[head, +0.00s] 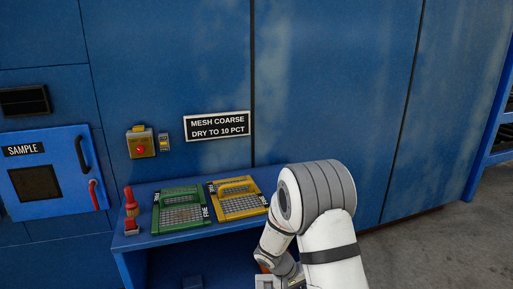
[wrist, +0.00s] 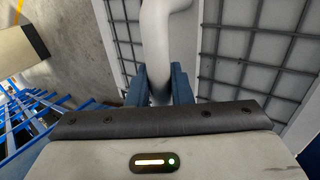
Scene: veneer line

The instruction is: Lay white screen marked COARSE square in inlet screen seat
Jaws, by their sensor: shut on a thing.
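The white screen (wrist: 154,40) fills the upper part of the wrist view, with a white frame, dark wire mesh and a thick white handle. My gripper (wrist: 159,78) is shut on that handle, one blue finger on each side. The mesh shows on both sides of the handle. No marking on the screen can be read from here. I cannot identify the inlet screen seat in either view.
A green screen (head: 181,213) and a yellow screen (head: 238,204), tagged FINE, lie on a blue shelf (head: 148,187). A wall sign (head: 217,126) reads MESH COARSE, DRY TO 10 PCT. A SAMPLE door (head: 50,178) is at left.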

